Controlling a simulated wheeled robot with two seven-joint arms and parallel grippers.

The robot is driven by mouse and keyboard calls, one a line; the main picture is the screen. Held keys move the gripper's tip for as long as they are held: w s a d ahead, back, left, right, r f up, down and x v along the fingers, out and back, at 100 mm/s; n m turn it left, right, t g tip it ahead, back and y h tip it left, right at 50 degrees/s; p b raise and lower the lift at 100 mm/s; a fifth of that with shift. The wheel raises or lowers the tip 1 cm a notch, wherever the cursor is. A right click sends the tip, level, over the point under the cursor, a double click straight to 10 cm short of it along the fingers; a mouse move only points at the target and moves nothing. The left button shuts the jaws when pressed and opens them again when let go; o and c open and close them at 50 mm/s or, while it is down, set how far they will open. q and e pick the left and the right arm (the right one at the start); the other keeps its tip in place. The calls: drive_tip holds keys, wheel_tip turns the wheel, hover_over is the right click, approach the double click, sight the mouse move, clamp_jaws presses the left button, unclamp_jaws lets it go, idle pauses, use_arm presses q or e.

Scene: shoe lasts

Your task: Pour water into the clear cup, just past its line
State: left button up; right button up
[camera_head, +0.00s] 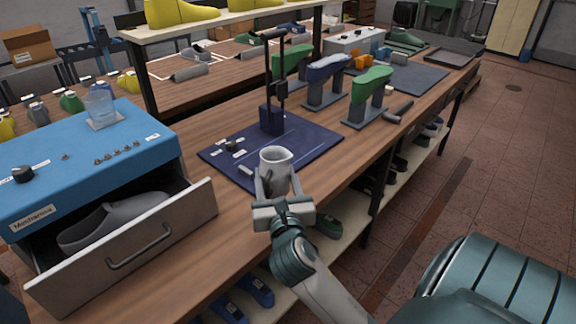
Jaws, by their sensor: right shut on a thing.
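The clear cup (101,104) stands upright on a small pale pad (105,123) on top of the blue cabinet at the left. Its line and any water level are too small to read. A grey pitcher (275,158) with a spout is held upright over the front edge of the dark blue mat. My right gripper (274,188) is shut on the pitcher, with its fingers on either side of it. The pitcher's contents cannot be made out. My left gripper is not in view.
The blue cabinet (85,160) has an open drawer (130,255) with a grey shoe last (112,222), jutting toward me. A black stand (272,115) rises from the mat (310,138) behind the pitcher. Green and blue lasts on supports stand to the right. Bare wood lies between drawer and mat.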

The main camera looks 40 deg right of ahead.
drive_tip(key=s+a+f+n+t+y, duration=0.1)
drive_tip(key=a+y, duration=0.4)
drive_tip(key=a, duration=0.5)
drive_tip(key=s+a+f+n+t+y, duration=0.2)
drive_tip(key=s+a+f+n+y, duration=0.1)
drive_tip(key=a, duration=0.6)
drive_tip(key=s+n+y, duration=0.1)
drive_tip(key=s+n, duration=0.1)
drive_tip(key=s, duration=0.1)
drive_tip(key=shift+a+f+n+y, duration=0.15)
drive_tip(key=shift+a+n+y, duration=0.15)
drive_tip(key=shift+a+y, duration=0.1)
drive_tip(key=shift+d, duration=0.1)
